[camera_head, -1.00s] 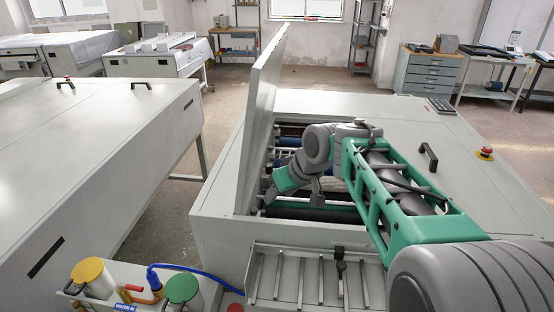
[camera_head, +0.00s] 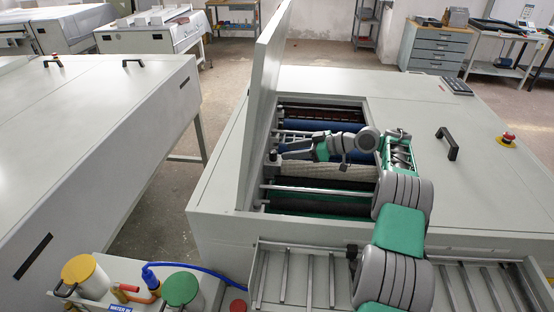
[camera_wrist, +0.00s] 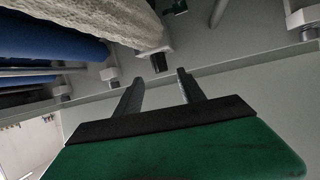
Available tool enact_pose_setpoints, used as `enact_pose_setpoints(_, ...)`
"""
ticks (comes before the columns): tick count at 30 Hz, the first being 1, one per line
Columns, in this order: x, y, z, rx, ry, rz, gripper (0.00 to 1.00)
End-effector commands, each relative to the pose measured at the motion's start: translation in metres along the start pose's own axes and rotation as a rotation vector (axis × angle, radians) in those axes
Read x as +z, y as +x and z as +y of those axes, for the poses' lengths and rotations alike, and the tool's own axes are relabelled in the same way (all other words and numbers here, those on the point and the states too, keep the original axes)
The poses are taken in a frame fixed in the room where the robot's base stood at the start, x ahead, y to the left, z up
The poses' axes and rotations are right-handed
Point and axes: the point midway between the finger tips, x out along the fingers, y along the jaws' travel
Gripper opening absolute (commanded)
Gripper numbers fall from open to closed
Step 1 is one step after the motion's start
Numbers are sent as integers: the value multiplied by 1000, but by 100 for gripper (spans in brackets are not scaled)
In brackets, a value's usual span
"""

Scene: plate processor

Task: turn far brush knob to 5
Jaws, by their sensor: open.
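The open bay of the plate processor (camera_head: 225,185) holds a cream fuzzy brush roller (camera_head: 325,170) and blue rollers (camera_head: 325,130). My gripper (camera_head: 272,157) is inside the bay at its left side, close to the raised lid. In the wrist view my gripper (camera_wrist: 157,78) has two grey fingers apart with nothing between them. A small dark knob-like piece (camera_wrist: 158,62) at the end of the cream roller (camera_wrist: 120,20) lies just past the fingertips, apart from them. I cannot tell whether it is the far brush knob. No number or scale is readable.
The raised lid (camera_head: 263,100) stands close left of my gripper. Pale fittings (camera_wrist: 110,75) line the bay wall in the wrist view. A metal bar (camera_head: 310,190) crosses the bay's near part. The flat top on the right carries a black handle (camera_head: 447,143) and a red emergency button (camera_head: 506,138).

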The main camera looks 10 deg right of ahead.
Motion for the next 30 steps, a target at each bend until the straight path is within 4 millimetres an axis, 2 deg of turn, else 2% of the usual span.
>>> enact_pose_setpoints(1,10,11,0,-1,-5,0,47)
enact_pose_setpoints(2,11,18,-1,-2,-4,0,47)
enact_pose_setpoints(4,9,34,-1,-4,-4,0,47)
enact_pose_setpoints(6,-2,42,-2,-5,-1,0,47)
enact_pose_setpoints(9,-2,52,-2,-4,2,-1,47)
enact_pose_setpoints(18,0,58,-1,-2,1,-1,47)
enact_pose_setpoints(30,0,58,-1,-2,1,-1,15)
